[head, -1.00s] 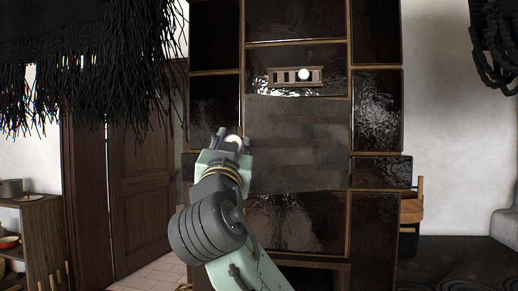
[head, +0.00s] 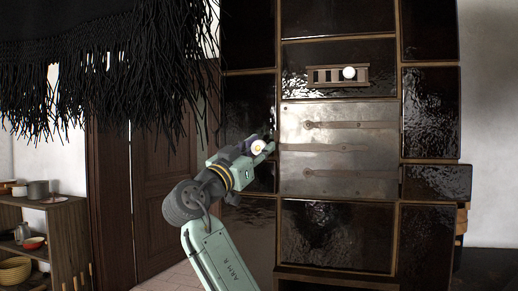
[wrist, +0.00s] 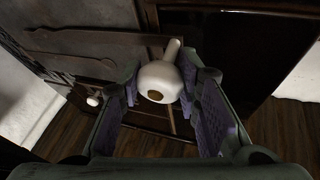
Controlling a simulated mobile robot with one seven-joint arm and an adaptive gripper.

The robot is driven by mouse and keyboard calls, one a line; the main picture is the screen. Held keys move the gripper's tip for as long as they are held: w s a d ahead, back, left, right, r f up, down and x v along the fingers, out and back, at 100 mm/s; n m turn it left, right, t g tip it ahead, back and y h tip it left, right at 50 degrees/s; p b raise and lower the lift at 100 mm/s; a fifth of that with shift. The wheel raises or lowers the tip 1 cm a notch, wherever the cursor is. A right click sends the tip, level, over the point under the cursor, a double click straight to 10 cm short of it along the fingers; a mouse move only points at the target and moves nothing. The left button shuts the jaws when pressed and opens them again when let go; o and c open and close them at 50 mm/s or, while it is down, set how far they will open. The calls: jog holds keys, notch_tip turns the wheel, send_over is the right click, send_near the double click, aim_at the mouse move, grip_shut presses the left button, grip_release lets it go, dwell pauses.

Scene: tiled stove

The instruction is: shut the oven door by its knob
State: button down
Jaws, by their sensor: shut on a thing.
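The oven door (head: 345,158) is a grey metal panel with long hinge straps, in the middle of the dark tiled stove in the head view. It looks nearly flat against the stove front; I cannot tell whether a gap is left. The white round knob (wrist: 157,78) with a brownish end sits between my fingers in the wrist view. It also shows at the door's left edge in the head view (head: 258,146). My gripper (wrist: 160,105) is shut on the knob, with the right finger close against it. The contact on the left finger is less clear.
A vent slider (head: 325,77) with its own white knob (head: 348,73) sits above the door. A wooden shelf (head: 55,235) with pots stands at the left. Black fringe (head: 110,85) hangs at the upper left. A brown wooden door (head: 160,190) stands behind my arm.

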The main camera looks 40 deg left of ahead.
jog(key=shift+w+a+r, duration=0.15)
jog(key=shift+w+a, duration=0.05)
jog(key=shift+w, duration=0.1)
jog(key=shift+w, duration=0.1)
jog(key=c, duration=1.6)
grip_release()
jog(key=shift+a, duration=0.1)
jog(key=shift+o, duration=1.4)
jog(key=shift+w+a, duration=0.1)
jog(key=shift+o, duration=0.8)
jog(key=v, duration=1.2)
